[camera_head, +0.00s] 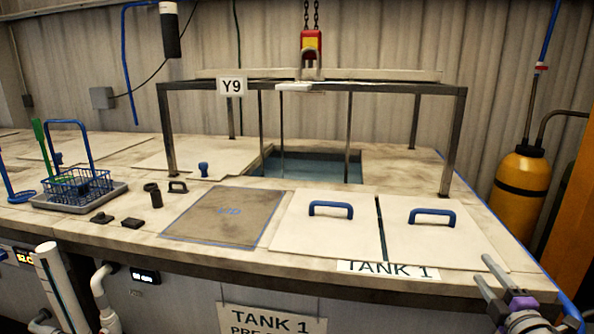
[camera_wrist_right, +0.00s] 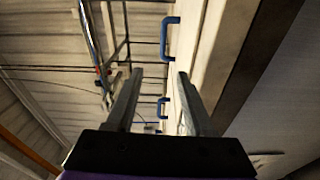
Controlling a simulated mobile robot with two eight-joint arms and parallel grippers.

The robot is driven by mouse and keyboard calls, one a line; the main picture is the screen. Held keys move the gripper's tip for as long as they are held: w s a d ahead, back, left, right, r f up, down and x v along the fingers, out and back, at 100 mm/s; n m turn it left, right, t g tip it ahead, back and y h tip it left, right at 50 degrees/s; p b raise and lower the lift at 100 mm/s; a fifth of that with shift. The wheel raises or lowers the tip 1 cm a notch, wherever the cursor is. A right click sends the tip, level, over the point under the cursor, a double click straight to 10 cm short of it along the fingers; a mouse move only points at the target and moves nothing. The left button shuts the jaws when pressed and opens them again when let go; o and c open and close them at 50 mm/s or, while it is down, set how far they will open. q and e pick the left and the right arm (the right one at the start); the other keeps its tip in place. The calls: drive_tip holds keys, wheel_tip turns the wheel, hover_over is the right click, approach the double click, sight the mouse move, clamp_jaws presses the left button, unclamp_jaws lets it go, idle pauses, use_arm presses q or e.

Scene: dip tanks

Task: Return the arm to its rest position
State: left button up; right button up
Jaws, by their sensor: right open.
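My right gripper (camera_head: 497,283) is at the lower right of the head view, near the front right edge of the counter. Its two fingers point up and stand apart. In the right wrist view my right gripper (camera_wrist_right: 157,100) is open, with nothing between its fingers. Blue lid handles show beyond the fingers in that view. My left gripper is not seen in the head view.
Two white lids with blue handles (camera_head: 330,209) (camera_head: 432,216) cover the tank at the counter's front right. A metal frame (camera_head: 320,87) with a Y9 sign stands over an open tank (camera_head: 310,168). A blue wire basket (camera_head: 78,184) sits left. A yellow cylinder (camera_head: 520,190) stands right.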

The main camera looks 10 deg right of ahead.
use_arm(q)
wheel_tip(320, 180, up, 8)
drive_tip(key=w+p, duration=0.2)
drive_tip(key=p, duration=0.5)
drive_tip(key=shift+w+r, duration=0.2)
use_arm(e)
drive_tip(key=s+a+f+m+g+y, duration=0.1)
drive_tip(key=s+a+f+m+g, duration=0.5)
drive_tip(key=s+a+f, duration=0.3)
drive_tip(key=s+a+f+m+g+y, duration=0.2)
drive_tip(key=s+a+f+m+g, duration=0.4)
drive_tip(key=a, duration=1.1)
wheel_tip(320, 180, down, 3)
drive_tip(key=s+m, duration=0.2)
drive_tip(key=m, duration=0.1)
drive_tip(key=shift+s+a+f, duration=0.15)
drive_tip(key=shift+s+f, duration=0.05)
drive_tip(key=shift+s, duration=0.2)
